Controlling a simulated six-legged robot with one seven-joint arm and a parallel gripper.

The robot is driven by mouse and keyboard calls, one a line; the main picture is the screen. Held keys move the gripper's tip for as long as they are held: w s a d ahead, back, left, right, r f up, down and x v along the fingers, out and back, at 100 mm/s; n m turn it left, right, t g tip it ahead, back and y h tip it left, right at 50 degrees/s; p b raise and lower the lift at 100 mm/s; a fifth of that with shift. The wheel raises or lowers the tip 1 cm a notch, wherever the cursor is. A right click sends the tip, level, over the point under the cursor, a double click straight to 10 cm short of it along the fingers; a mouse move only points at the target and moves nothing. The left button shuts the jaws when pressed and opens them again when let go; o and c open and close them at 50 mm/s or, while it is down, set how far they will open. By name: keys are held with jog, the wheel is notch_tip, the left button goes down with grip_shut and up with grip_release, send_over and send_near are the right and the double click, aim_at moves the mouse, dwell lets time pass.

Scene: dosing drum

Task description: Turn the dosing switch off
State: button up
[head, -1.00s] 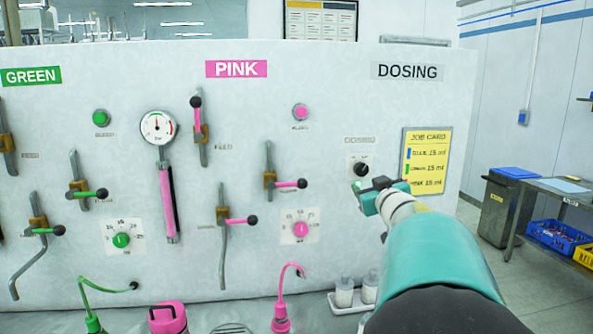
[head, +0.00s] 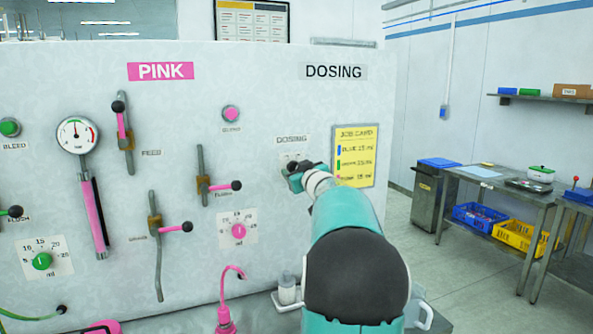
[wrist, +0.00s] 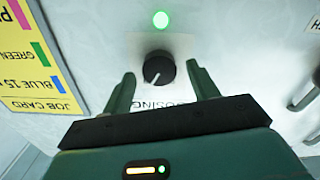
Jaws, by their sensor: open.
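The dosing switch is a black round knob (wrist: 159,68) on a white plate, with a pale pointer mark on it. A lit green lamp (wrist: 161,19) shows beside it in the wrist view. My gripper (wrist: 162,88) is open, with one finger on each side of the knob and a gap on both sides. In the head view my gripper (head: 296,174) is at the panel just below the DOSING label (head: 291,140) and hides most of the switch.
The yellow job card (head: 355,156) is close to the right of my gripper. Pink valve levers (head: 222,187) and a pink dial (head: 238,231) are to the left. A bin (head: 425,199) and a metal table (head: 490,182) are at the right.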

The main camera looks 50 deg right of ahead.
jog(key=shift+w+d, duration=0.3)
jog(key=shift+w, duration=0.15)
jog(key=shift+c, duration=0.3)
jog(key=c, duration=0.9)
jog(key=shift+n, duration=0.5)
jog(key=n, duration=0.5)
jog(key=shift+a+f, duration=0.1)
jog(key=n, duration=0.6)
